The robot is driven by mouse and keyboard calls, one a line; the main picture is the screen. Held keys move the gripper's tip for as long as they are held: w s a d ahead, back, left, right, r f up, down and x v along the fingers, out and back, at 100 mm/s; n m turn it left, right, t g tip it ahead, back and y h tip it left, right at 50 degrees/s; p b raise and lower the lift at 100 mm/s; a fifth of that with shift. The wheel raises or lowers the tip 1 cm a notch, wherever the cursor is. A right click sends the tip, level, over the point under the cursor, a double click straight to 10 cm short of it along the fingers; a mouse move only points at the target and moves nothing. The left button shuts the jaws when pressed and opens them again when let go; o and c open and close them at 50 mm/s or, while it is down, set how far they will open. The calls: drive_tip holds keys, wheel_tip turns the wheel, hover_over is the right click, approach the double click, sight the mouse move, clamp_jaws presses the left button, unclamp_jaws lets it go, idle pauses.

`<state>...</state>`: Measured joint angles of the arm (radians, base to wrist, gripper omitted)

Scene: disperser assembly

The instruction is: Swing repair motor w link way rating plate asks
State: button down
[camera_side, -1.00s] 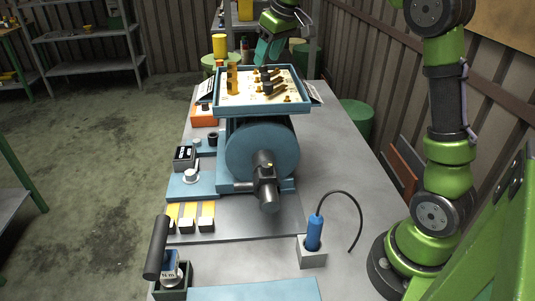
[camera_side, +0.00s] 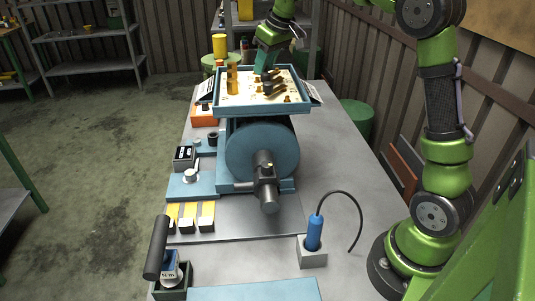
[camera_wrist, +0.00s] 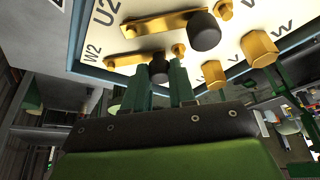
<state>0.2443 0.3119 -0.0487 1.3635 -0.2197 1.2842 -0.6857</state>
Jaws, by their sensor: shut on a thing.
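The blue motor (camera_side: 262,150) stands on the bench with its open terminal box (camera_side: 305,106) on top, facing up. In the wrist view, brass links lie on the white terminal board: an upper link (camera_wrist: 160,22) with a black knob (camera_wrist: 203,33), and a lower link (camera_wrist: 130,60) near the W2 mark with a black knob (camera_wrist: 158,72). My gripper (camera_wrist: 161,84) has its two green fingers on either side of the lower knob, shut on it. In the side view my gripper (camera_side: 262,66) is at the box's far edge. I cannot read the rating plate.
Brass posts (camera_side: 232,80) stand up at the box's left. A blue-handled tool (camera_side: 314,233) with a looped cable stands in a grey block at the front right. Yellow strips (camera_side: 190,217) and a black-handled tool (camera_side: 157,248) are at the left.

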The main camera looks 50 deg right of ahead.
sight(257, 76)
drive_tip(key=shift+w, duration=0.1)
idle(0.3)
drive_tip(key=w+m, duration=0.1)
drive_tip(key=m, duration=0.1)
drive_tip(key=m+h, duration=0.1)
drive_tip(key=shift+w+m, duration=0.4)
drive_tip(key=shift+w+d+m+g+h, duration=0.15)
drive_tip(key=shift+w+m+h, duration=0.2)
drive_tip(key=shift+m, duration=0.25)
drive_tip(key=shift+w+d+m+g+h, duration=0.15)
drive_tip(key=shift+w+m+h, duration=0.15)
drive_tip(key=shift+m, duration=0.3)
drive_tip(key=shift+w+d+m+g+h, duration=0.2)
drive_tip(key=shift+w+m+h, duration=0.1)
drive_tip(key=shift+m, duration=0.4)
drive_tip(key=shift+w+d+m+g+h, duration=0.15)
drive_tip(key=shift+w+d+m+g, duration=0.1)
drive_tip(key=shift+m, duration=0.45)
drive_tip(key=c, duration=0.9)
unclamp_jaws()
drive_tip(key=shift+r, duration=0.1)
